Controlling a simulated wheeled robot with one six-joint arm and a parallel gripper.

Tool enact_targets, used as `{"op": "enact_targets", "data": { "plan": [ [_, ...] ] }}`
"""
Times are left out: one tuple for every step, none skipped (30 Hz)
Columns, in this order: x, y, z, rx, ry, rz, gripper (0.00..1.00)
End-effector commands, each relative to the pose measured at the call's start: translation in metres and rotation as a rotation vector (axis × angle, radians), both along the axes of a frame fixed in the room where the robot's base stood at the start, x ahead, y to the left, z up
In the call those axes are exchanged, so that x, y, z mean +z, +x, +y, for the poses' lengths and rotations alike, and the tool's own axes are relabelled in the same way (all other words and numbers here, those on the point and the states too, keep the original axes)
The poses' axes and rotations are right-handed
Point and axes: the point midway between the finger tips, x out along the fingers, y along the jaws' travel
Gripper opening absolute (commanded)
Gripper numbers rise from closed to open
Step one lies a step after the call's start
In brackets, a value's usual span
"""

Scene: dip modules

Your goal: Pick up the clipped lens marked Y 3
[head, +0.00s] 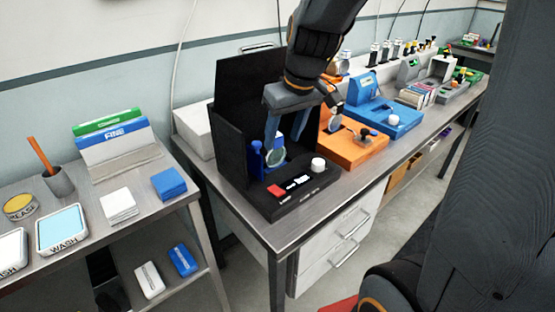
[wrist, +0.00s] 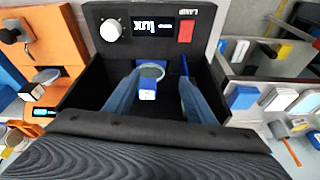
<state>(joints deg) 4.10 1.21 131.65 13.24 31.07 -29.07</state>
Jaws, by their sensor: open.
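A round lens in a blue clip (wrist: 150,75) is inside the black lamp box, in the middle of the wrist view. The clip has a pale label that is too small to read. The lens also shows in the head view (head: 276,157), low in the box. My gripper (head: 286,138) reaches down into the box from above. Its two blue fingers are open on either side of the clipped lens in the wrist view (wrist: 161,80). I cannot tell whether either finger touches it.
The black box (head: 232,105) has tall walls close around my gripper. Its front panel (wrist: 152,28) has a white knob, a display and a red lamp switch. An orange module (head: 352,152) and a blue module (head: 395,122) stand to the right. A side table (head: 95,220) holds wash trays and blocks.

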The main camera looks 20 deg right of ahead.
Motion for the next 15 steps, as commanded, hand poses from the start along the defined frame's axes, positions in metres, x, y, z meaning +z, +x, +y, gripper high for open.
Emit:
{"op": "enact_targets", "data": {
  "plan": [
    [0.008,0.015,-0.004,0.022,0.003,-0.028,0.50],
    [0.013,0.022,-0.005,0.037,0.004,-0.041,0.50],
    [0.019,0.029,-0.007,0.054,0.004,-0.056,0.50],
    [0.022,0.033,-0.007,0.065,0.004,-0.064,0.50],
    [0.024,0.036,-0.007,0.073,0.005,-0.070,0.50],
    [0.025,0.039,-0.007,0.084,0.005,-0.077,0.50],
    [0.025,0.041,-0.007,0.088,0.005,-0.079,0.50],
    [0.023,0.043,-0.007,0.091,0.005,-0.080,0.50],
    [0.020,0.044,-0.006,0.093,0.005,-0.081,0.50],
    [0.018,0.045,-0.005,0.093,0.006,-0.080,0.50],
    [0.014,0.046,-0.004,0.093,0.005,-0.079,0.50],
    [0.011,0.047,-0.004,0.093,0.005,-0.079,0.50],
    [0.008,0.048,-0.003,0.093,0.006,-0.080,0.50],
    [0.006,0.049,-0.003,0.094,0.005,-0.079,0.50],
    [0.004,0.050,-0.002,0.094,0.005,-0.079,0.50]
  ]
}}
